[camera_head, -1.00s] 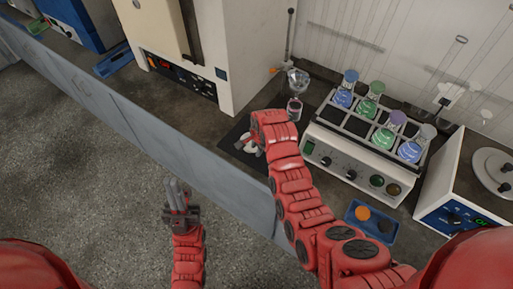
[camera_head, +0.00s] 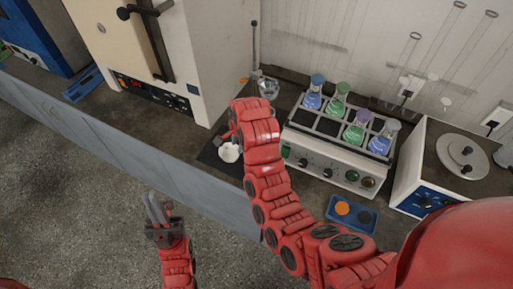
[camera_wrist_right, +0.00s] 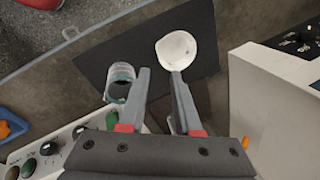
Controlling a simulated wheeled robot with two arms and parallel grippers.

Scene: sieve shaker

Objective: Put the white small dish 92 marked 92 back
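The small white dish (camera_head: 230,152) sits on a dark mat (camera_head: 208,155) on the bench; no marking is legible. In the right wrist view the dish (camera_wrist_right: 178,50) is just beyond the tip of one finger, which overlaps its near rim. I cannot tell whether they touch. My right gripper (camera_wrist_right: 160,73) is open, with nothing between its fingertips. In the head view it is mostly hidden behind its own wrist, above the mat. My left gripper (camera_head: 154,206) is over the floor in front of the bench, its fingers close together; whether they are shut is unclear.
A clear glass beaker (camera_wrist_right: 120,82) stands beside the right gripper. A rack with several coloured flasks (camera_head: 340,130) is to the right, and a cream oven-like cabinet (camera_head: 200,60) to the left. A blue tray (camera_head: 350,213) lies near the front edge.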

